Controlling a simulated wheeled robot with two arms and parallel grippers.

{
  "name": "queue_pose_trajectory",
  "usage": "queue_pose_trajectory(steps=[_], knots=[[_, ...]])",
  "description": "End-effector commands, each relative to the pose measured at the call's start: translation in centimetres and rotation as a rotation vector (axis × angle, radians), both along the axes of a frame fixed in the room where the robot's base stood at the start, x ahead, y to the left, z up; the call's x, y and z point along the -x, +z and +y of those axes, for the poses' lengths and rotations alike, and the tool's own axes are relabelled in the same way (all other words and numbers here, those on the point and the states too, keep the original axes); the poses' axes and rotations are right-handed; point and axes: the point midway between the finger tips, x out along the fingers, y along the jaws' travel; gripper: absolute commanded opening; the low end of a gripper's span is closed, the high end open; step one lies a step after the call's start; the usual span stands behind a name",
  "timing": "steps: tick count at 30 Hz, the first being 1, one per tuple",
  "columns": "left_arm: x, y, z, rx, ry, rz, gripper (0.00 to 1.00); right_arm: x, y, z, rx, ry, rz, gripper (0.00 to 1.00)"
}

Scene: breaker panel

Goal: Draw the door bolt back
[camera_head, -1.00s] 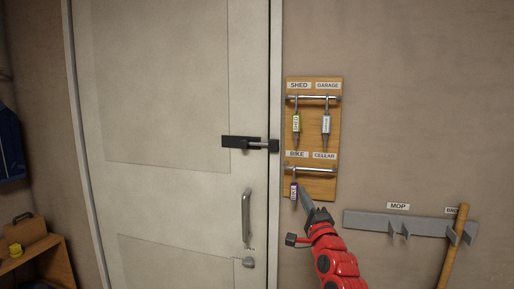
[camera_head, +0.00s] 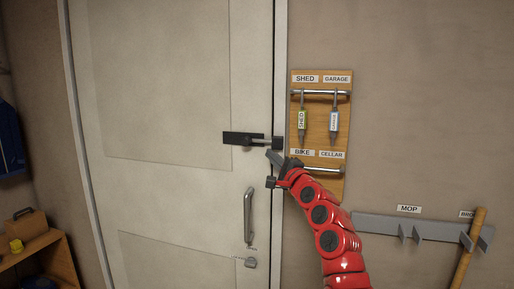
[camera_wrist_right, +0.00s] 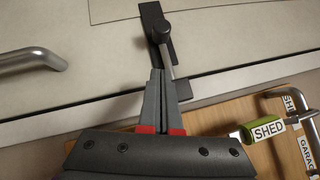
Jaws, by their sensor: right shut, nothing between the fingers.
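The door bolt (camera_head: 237,138) is a black plate with a silver rod on the pale door. Its rod (camera_wrist_right: 168,65) reaches right across the door edge to the dark keeper (camera_head: 277,143) on the frame. The black knob (camera_wrist_right: 160,28) shows in the right wrist view, beyond my fingertips. My right gripper (camera_head: 271,156) is just below the rod and keeper in the head view. Its fingers (camera_wrist_right: 158,76) are together and empty, pointing at the bolt. Whether they touch the rod cannot be told. My left gripper is not in view.
A wooden key board (camera_head: 341,130) with SHED and GARAGE tags hangs right of the door; my right arm covers part of it. A door handle (camera_head: 249,214) is below the bolt. A mop rack (camera_head: 380,227) is lower right, a shelf (camera_head: 45,242) lower left.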

Motion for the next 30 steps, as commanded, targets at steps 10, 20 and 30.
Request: queue_pose_trajectory(steps=[10, 20, 30], knots=[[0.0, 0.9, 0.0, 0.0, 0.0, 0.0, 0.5, -2.5, 1.1, 2.3, -0.003, 0.003, 0.004, 0.0], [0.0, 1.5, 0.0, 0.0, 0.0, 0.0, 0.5, -3.2, 1.6, 4.4, -0.001, -0.001, 0.002, 0.0], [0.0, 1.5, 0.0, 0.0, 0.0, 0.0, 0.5, -3.2, 1.6, 4.5, -0.001, -0.002, 0.001, 0.0]])
